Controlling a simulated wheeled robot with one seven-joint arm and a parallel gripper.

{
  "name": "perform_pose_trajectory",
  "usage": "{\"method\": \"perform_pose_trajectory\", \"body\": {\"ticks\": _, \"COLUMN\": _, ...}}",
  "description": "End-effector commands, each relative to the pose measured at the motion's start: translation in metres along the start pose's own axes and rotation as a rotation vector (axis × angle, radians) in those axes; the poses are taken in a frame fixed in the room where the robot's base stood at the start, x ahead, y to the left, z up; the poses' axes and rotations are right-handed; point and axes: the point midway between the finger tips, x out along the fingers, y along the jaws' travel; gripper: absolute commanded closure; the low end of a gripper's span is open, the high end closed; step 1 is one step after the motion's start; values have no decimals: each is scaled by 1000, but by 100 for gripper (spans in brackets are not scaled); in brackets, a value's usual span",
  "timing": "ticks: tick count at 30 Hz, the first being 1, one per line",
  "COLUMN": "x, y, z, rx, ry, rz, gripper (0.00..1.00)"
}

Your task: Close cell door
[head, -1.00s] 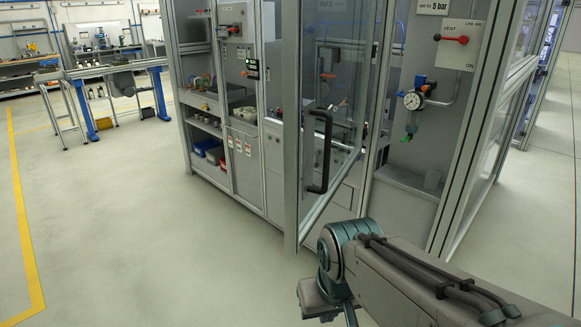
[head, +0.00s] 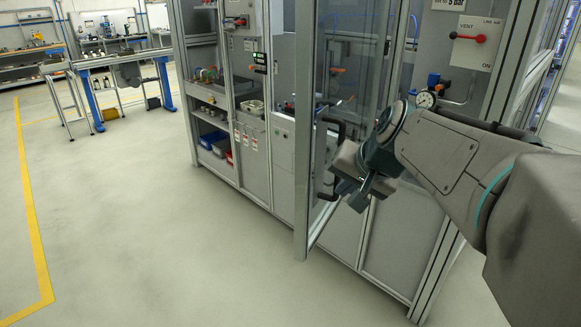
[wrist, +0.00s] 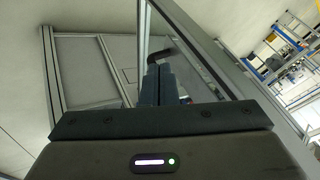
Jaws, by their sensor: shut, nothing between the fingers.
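The cell door (head: 303,130) is a glass panel in a grey metal frame. It stands swung open, its free edge toward me. Its black bar handle (head: 331,122) is on the door near that edge, partly hidden by my gripper (head: 342,186). My gripper is shut and empty, close beside the handle's lower part; I cannot tell whether they touch. In the wrist view, the shut fingers (wrist: 160,77) point toward the door, with a dark piece of the handle (wrist: 156,60) just beyond their tips.
The cell's cabinet (head: 255,150) stands behind the door, with bins on its lower shelf. A panel with a red vent lever (head: 479,39) and a gauge (head: 426,99) is at right. The floor (head: 150,220) left of the door is clear. A blue-legged bench (head: 90,100) stands far left.

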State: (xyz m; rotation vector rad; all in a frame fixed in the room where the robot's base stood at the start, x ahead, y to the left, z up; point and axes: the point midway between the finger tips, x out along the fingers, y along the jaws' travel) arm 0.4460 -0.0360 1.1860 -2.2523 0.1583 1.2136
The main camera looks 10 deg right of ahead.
Motion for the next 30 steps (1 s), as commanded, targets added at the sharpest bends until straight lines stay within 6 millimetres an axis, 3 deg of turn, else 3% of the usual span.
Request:
{"method": "perform_pose_trajectory", "body": {"ticks": 3, "x": 28, "y": 0, "z": 1, "rx": 1, "ry": -6, "rz": 2, "gripper": 100}}
{"method": "perform_pose_trajectory", "body": {"ticks": 8, "x": 58, "y": -2, "z": 1, "rx": -1, "ry": -5, "rz": 2, "gripper": 100}}
{"method": "perform_pose_trajectory", "body": {"ticks": 15, "x": 69, "y": -31, "z": 0, "rx": -3, "ry": -1, "rz": 1, "gripper": 100}}
{"method": "perform_pose_trajectory", "body": {"ticks": 30, "x": 73, "y": -36, "z": 1, "rx": -2, "ry": 0, "rz": 1, "gripper": 100}}
